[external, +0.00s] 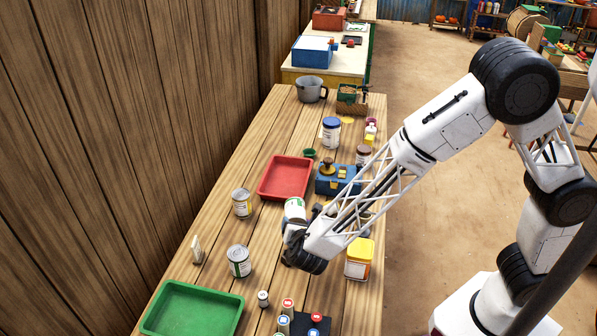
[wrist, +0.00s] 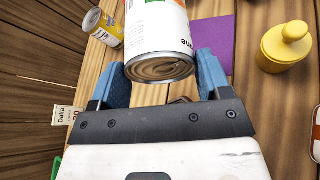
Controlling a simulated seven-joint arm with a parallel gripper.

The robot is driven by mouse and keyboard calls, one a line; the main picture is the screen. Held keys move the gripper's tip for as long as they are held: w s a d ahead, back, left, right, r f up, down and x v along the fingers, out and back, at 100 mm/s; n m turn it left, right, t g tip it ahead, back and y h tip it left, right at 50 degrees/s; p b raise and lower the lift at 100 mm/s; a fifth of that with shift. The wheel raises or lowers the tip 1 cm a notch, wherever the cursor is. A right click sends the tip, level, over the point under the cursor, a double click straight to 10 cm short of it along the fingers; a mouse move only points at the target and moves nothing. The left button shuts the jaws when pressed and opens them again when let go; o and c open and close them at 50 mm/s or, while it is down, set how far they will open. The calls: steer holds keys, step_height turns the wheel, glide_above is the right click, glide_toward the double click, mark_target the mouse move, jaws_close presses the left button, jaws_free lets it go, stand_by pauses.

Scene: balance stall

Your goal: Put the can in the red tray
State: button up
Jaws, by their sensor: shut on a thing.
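My gripper (external: 296,228) is shut on a can (external: 295,206) with a white and green label, held over the wooden table. In the wrist view the can (wrist: 158,30) sits between the two blue fingers (wrist: 163,72), its metal end facing the camera. The red tray (external: 285,178) lies on the table just beyond the held can, and it looks empty. The can is outside the tray, near its front edge. My forearm hides part of the table to the right.
Two other cans (external: 241,203) (external: 239,261) stand left of my gripper, near a small card (external: 196,249). A green tray (external: 193,312) is at the front. A blue balance (external: 338,181) stands right of the red tray. A yellow-and-white container (external: 359,260) stands right of my gripper.

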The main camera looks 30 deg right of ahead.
mark_target(297, 203)
steer(key=shift+w+d, duration=0.1)
steer(key=shift+w, duration=0.05)
steer(key=shift+w+d+m+g+h, duration=0.3)
steer(key=shift+w+d+m+g, duration=0.1)
steer(key=shift+w+g, duration=0.1)
steer(key=w+d+m+g, duration=0.1)
steer(key=w+m+g, duration=0.1)
steer(key=w+d+m+g, duration=0.2)
steer(key=w, duration=0.1)
steer(key=w+d+m+g+h, duration=0.1)
steer(key=w+d+m+g, duration=0.1)
steer(key=shift+w+f+g, duration=0.25)
steer(key=shift+g, duration=0.05)
steer(key=w+d+r+m+y, duration=0.2)
steer(key=w+m, duration=0.3)
steer(key=w, duration=0.3)
steer(key=w+d+r+m+y, duration=0.3)
steer(key=w+d+m, duration=0.2)
steer(key=w, duration=0.3)
steer(key=w+d+r+m+y, duration=0.2)
steer(key=w+d+m+y, duration=0.1)
steer(key=w+m, duration=0.4)
steer(key=shift+w+d+r+g, duration=0.3)
steer(key=shift+w+d+g, duration=0.1)
steer(key=shift+w, duration=0.05)
step_height(297, 203, down, 6)
steer(key=shift+f, duration=0.15)
